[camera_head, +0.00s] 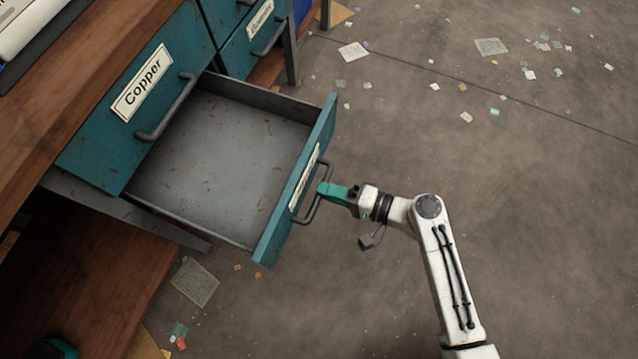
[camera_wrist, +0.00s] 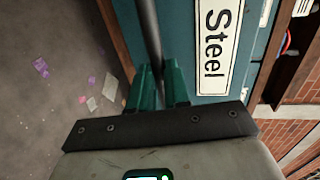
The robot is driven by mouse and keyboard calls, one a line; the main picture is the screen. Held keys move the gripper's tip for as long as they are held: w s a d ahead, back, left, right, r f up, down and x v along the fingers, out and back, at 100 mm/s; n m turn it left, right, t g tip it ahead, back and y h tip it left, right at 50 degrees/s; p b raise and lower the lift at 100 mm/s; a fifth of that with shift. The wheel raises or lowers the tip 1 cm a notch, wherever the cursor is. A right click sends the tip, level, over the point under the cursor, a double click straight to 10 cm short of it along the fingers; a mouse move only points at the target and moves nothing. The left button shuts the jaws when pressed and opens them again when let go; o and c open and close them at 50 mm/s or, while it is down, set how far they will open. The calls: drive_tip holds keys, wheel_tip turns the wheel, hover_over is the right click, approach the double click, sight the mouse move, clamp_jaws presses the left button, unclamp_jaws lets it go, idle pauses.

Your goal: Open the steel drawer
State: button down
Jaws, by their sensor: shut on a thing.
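The steel drawer (camera_head: 228,150) stands pulled far out below the Copper drawer in the head view, and its grey inside is empty. Its teal front (camera_head: 277,225) faces my arm. In the wrist view the front bears a label (camera_wrist: 213,45) reading "Steel". My gripper (camera_head: 326,190) is shut on the dark bar handle (camera_head: 312,205) of this drawer. In the wrist view the handle bar (camera_wrist: 150,40) runs between the two green fingers of my gripper (camera_wrist: 158,85).
The Copper drawer (camera_head: 135,98) above is shut. Another teal drawer (camera_head: 257,38) stands further back. The floor (camera_head: 520,190) to the right is open, with scattered paper scraps. A wooden lower shelf (camera_head: 80,285) lies below at left.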

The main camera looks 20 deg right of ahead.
idle(0.3)
drive_tip(key=c, duration=1.1)
unclamp_jaws()
drive_tip(key=p+v, duration=0.2)
drive_tip(key=v, duration=0.9)
drive_tip(key=shift+f, duration=0.2)
